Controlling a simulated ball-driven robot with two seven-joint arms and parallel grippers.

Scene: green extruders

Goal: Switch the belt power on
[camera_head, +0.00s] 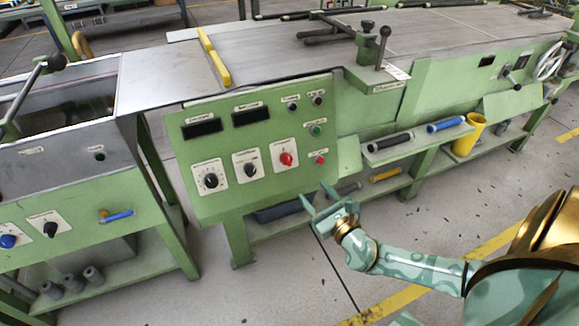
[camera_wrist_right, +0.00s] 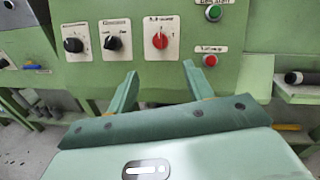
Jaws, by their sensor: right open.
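A green control panel (camera_head: 218,150) faces me on the front of the machine. It carries a red rotary switch (camera_head: 287,159) on a white plate, with two black rotary knobs to its left. The red switch also shows in the right wrist view (camera_wrist_right: 160,40), between and beyond the fingertips. A green button (camera_head: 316,130) and a red button (camera_head: 320,160) sit right of the switch. My right gripper (camera_head: 320,196) is open and empty, below and in front of the panel, apart from it. It also shows in the right wrist view (camera_wrist_right: 160,80). My left gripper is not in view.
A metal trough (camera_head: 60,105) stands at the left. A yellow bar (camera_head: 214,58) lies on the belt table. The floor before the panel is clear.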

